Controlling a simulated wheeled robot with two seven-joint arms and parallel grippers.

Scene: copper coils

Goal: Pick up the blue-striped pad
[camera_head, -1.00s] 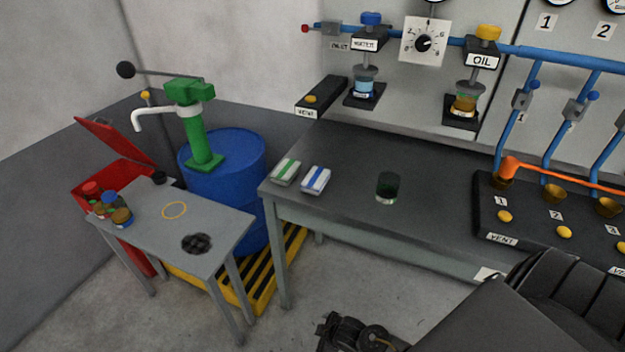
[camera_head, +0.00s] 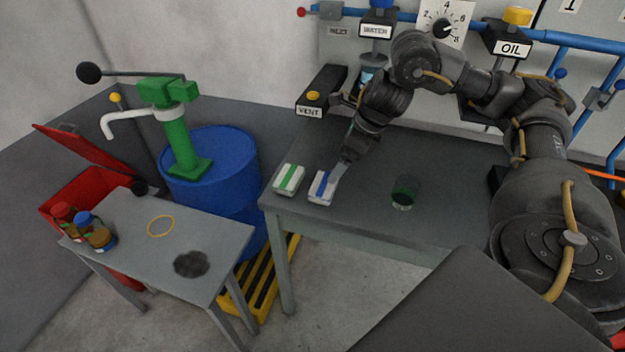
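The blue-striped pad (camera_head: 320,188) is a small white block with a blue stripe. It lies near the left front corner of the dark workbench (camera_head: 370,222). My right gripper (camera_head: 338,174) reaches down from the upper right, with its grey fingers at the pad's right edge. They overlap the pad in this view, so I cannot tell whether they touch it or how far apart they are. My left gripper is not in view.
A green-striped pad (camera_head: 289,179) lies close on the left. A dark green cup (camera_head: 405,191) stands to the right. A black VENT box (camera_head: 322,92) is behind. A blue drum (camera_head: 215,175) and a small grey table (camera_head: 140,240) are on the left.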

